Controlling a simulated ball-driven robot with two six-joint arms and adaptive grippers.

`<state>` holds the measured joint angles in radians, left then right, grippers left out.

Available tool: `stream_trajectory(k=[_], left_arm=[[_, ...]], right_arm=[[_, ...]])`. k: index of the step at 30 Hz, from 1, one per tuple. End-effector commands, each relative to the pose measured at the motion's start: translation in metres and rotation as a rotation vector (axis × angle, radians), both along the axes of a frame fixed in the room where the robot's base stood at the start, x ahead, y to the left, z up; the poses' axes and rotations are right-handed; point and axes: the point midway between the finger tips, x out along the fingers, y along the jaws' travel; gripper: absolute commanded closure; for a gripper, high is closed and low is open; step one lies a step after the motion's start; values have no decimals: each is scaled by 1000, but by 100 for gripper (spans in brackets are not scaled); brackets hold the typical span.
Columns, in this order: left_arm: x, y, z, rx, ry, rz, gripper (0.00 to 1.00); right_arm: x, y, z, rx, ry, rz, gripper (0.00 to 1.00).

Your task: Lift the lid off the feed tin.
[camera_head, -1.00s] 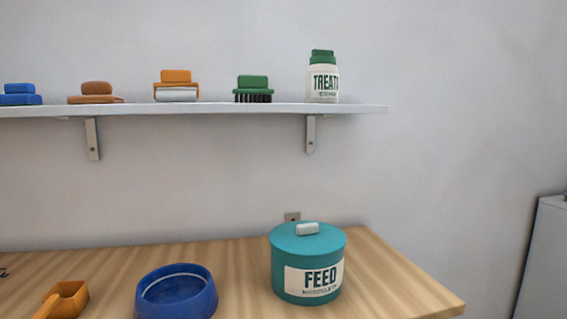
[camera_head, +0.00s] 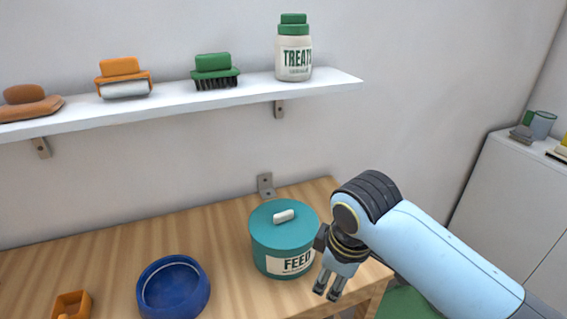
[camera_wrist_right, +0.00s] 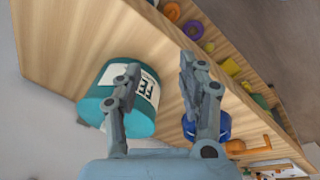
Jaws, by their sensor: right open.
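The teal feed tin (camera_head: 284,240) stands upright on the wooden table near its right end. I cannot tell from these views whether a finger touches the tin. My left gripper is not in view.
A blue bowl (camera_head: 173,290) and an orange scoop (camera_head: 72,305) are on the table (camera_head: 120,245) left of the tin. A wall shelf (camera_head: 190,104) with brushes and a treats jar (camera_head: 294,50) hangs above. A white cabinet (camera_head: 510,205) stands at the right.

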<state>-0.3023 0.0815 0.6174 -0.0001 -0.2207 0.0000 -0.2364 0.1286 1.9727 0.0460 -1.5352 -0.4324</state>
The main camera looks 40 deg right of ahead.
Motion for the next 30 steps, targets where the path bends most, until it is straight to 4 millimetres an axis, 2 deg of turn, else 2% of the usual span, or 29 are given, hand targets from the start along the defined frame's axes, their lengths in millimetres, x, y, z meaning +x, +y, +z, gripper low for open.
stream_trajectory(k=[1, 3, 4, 11, 18, 21, 26, 30], left_arm=[[1, 0, 12, 0, -2, 0, 60], [3, 0, 21, 0, -4, 0, 60], [3, 0, 22, 0, -5, 0, 60], [4, 0, 22, 0, -7, -1, 60], [5, -1, 25, -1, -9, 0, 60], [5, -1, 26, -1, -8, 0, 60], [5, -2, 27, -2, -9, 0, 60], [5, -2, 28, -2, -8, 0, 60]], right_arm=[[5, 1, 24, -5, -4, 25, 60], [17, 0, 47, -16, 7, 86, 60], [24, 0, 53, -22, 16, 123, 60], [81, -8, 60, -48, 98, 388, 60], [147, -17, 92, -48, 176, 706, 60], [169, -20, 108, -37, 200, 828, 60], [182, -22, 117, -26, 219, 923, 60], [182, -21, 102, -23, 222, 932, 60]])
